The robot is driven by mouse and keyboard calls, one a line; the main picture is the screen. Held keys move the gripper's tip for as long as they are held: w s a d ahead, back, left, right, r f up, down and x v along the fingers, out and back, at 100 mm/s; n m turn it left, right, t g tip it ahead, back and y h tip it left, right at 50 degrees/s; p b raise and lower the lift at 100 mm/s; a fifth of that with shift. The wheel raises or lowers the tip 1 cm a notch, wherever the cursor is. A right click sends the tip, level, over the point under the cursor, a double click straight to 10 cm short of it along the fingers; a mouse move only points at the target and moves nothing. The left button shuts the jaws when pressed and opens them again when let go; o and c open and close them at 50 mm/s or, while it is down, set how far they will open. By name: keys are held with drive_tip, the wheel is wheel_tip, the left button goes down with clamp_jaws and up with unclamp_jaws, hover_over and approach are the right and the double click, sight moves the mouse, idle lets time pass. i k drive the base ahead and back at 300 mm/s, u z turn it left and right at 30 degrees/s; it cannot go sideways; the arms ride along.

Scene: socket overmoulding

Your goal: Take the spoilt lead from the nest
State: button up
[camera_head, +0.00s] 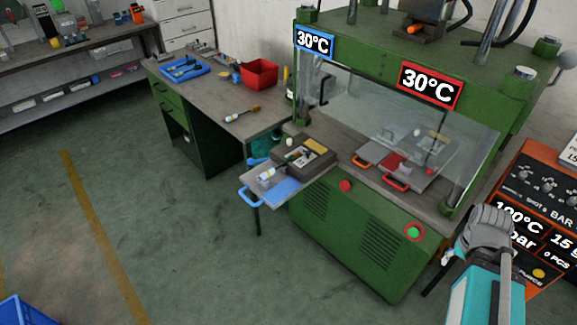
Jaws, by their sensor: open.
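A brown-grey block with a light recess, which looks like the nest (318,154), sits on a pulled-out slide tray (258,190) at the left front of the green press. A small pale piece shows in its recess. A white and yellowish piece (266,173), perhaps part of a lead, lies at the block's front left edge. I cannot tell which piece is the spoilt lead, or how it is seated. My gripper (488,228) is at the lower right, open, well away from the tray, in front of the orange control unit. Its fingertips are hard to make out.
The press (345,225) has a clear guard, with red- and orange-handled slides behind it. A workbench (215,100) at the left holds a red bin (259,74), a blue tray (184,68) and a screwdriver-like tool (242,114). The orange control unit (541,185) stands right.

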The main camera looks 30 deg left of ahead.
sight(272, 171)
drive_tip(key=z, duration=0.05)
drive_tip(key=k, duration=1.1)
drive_tip(key=u, duration=0.8)
drive_tip(key=i, duration=1.05)
drive_tip(key=z, duration=0.05)
